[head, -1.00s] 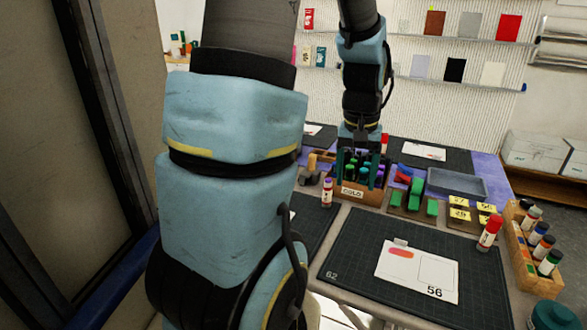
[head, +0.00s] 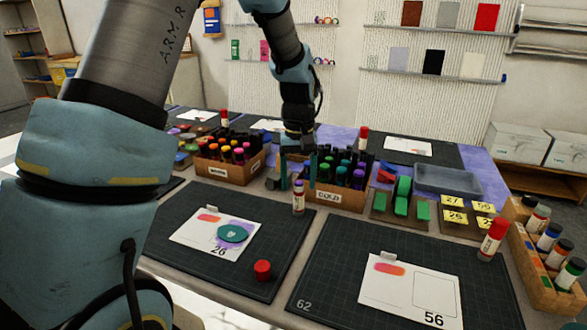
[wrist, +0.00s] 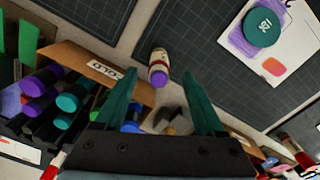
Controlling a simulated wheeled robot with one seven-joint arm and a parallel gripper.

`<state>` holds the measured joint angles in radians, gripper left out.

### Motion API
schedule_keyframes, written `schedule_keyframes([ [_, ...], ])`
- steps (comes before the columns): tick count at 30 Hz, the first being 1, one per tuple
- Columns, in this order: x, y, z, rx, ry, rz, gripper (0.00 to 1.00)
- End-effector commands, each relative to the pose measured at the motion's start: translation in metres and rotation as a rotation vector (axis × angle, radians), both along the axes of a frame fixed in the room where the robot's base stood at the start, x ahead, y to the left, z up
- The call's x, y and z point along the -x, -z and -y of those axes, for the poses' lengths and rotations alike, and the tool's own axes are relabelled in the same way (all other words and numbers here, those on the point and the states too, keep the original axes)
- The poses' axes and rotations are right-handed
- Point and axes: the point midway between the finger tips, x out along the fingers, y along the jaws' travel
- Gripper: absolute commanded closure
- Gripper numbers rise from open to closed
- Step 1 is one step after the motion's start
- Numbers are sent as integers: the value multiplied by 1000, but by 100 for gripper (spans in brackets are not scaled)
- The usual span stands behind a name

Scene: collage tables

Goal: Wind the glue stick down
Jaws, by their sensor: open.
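The uncapped glue stick (head: 298,201) stands upright at the back edge of the left mat, in front of the COLD box. It has a pale labelled barrel and a purple top. In the wrist view the glue stick (wrist: 157,62) shows just beyond and between the fingertips. My gripper (head: 297,184) is open, its teal fingers pointing down behind or around the stick's top; I cannot tell which in the head view. A loose red cap (head: 262,270) lies on the mat near card 26.
The COLD marker box (head: 335,197) is close to the right of my gripper, and a warm-coloured marker box (head: 222,172) stands left. Card 26 (head: 195,240) carries a teal disc. A capped glue stick (head: 493,238) stands at right. The left mat's front is mostly clear.

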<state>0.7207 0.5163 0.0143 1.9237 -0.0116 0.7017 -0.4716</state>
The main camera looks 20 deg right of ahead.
Motion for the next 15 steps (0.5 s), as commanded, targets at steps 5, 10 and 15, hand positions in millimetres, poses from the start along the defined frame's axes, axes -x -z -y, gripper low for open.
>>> schedule_keyframes([
  [5, 1, 34, -1, -3, 0, -3, 29],
  [10, 0, 58, -1, -2, -1, -3, 29],
  [15, 0, 71, -1, 0, -1, -1, 29],
])
